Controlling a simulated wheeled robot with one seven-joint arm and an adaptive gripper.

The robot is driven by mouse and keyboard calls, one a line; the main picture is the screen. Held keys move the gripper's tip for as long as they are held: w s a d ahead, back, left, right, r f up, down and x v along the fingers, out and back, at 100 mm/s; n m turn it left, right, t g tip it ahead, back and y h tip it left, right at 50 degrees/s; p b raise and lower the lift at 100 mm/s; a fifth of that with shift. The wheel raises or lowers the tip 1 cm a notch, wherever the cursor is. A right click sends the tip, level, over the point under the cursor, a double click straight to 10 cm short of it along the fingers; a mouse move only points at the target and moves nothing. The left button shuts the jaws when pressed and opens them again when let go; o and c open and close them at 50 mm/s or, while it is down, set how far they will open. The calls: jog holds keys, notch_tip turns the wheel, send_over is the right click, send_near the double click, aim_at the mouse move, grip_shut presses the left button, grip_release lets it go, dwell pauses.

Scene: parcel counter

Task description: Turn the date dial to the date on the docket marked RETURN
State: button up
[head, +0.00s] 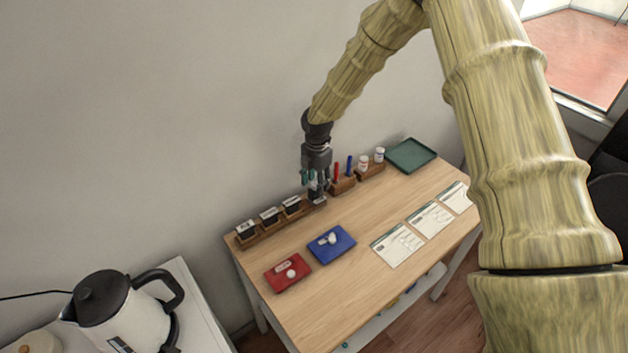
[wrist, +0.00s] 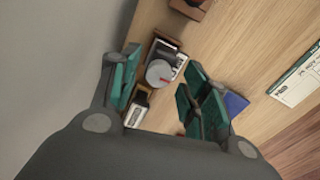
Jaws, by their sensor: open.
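My gripper (head: 315,181) is open above the back edge of the wooden table, over a small date stamp that it largely hides in the head view. In the wrist view the grey round date dial (wrist: 160,72) with a red mark shows between the teal fingertips (wrist: 161,80), apparently untouched. The date set on it is too small to read. Three white dockets lie in a row on the right of the table: a near one (head: 397,245), a middle one (head: 430,219) and a far one (head: 454,197). One docket (wrist: 299,80) in the wrist view seems to read PAID; RETURN is not legible.
A wooden rack of black stamps (head: 269,220) stands left of my gripper. A red pad (head: 288,272) and a blue pad (head: 331,244) lie in front. A pen holder (head: 343,184) and green tray (head: 411,154) stand right. A kettle (head: 125,315) is at lower left.

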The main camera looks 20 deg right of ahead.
jog(key=shift+s+r, duration=0.2)
jog(key=shift+s, duration=0.05)
jog(key=shift+w+f, duration=0.25)
jog(key=shift+f, duration=0.1)
jog(key=shift+w+f, duration=0.2)
jog(key=shift+w, duration=0.05)
jog(key=shift+c, duration=1.3)
jog(key=c, duration=0.3)
jog(key=shift+s+r, duration=0.3)
jog(key=shift+r, duration=0.05)
grip_shut()
jog(key=shift+a, duration=0.1)
jog(key=shift+w+f, duration=0.15)
jog(key=shift+f, duration=0.05)
jog(key=shift+r+m, duration=0.15)
jog(key=shift+m, duration=0.15)
